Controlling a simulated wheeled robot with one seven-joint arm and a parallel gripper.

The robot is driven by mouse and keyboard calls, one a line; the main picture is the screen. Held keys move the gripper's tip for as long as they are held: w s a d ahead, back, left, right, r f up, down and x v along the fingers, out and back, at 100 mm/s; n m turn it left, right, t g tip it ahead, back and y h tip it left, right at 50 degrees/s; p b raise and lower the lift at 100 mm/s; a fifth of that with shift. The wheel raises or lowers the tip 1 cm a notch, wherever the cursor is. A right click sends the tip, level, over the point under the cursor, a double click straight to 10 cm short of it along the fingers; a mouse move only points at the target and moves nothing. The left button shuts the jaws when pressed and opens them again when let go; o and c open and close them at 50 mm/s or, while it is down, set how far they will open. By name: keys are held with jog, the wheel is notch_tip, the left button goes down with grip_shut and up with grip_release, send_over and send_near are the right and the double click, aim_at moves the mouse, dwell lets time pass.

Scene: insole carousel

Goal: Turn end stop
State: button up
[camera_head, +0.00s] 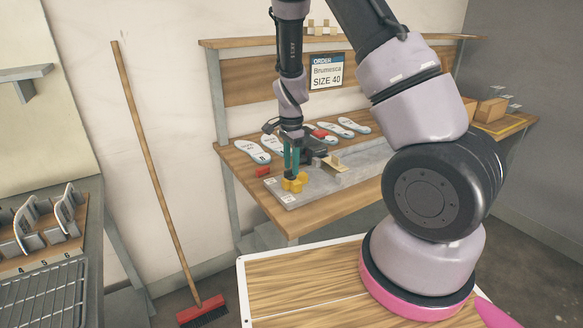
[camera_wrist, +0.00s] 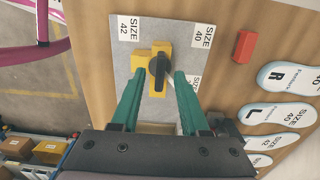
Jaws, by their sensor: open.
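The end stop is a yellow block (camera_wrist: 141,60) with a dark knob (camera_wrist: 158,68) on a grey plate, seen in the wrist view between size labels. It also shows as a small yellow piece (camera_head: 294,183) at the plate's near left in the head view. My gripper (camera_wrist: 155,82) has two green fingers, spread apart on either side of the dark knob, with nothing visibly clamped. In the head view my gripper (camera_head: 291,172) points down just above the yellow piece. Whether the fingers touch it, I cannot tell. The labels read SIZE 42 (camera_wrist: 128,30) and SIZE 40 (camera_wrist: 202,38).
Several insoles (camera_wrist: 290,78) lie beside the plate. A red block (camera_wrist: 245,47) lies between them and the plate. An order sign (camera_head: 326,71) reads Brumesca SIZE 40. A broom (camera_head: 160,170) leans on the wall at left. Boxes (camera_head: 490,109) stand at the bench's right.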

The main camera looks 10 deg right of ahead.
jog(key=shift+f, duration=0.6)
grip_shut()
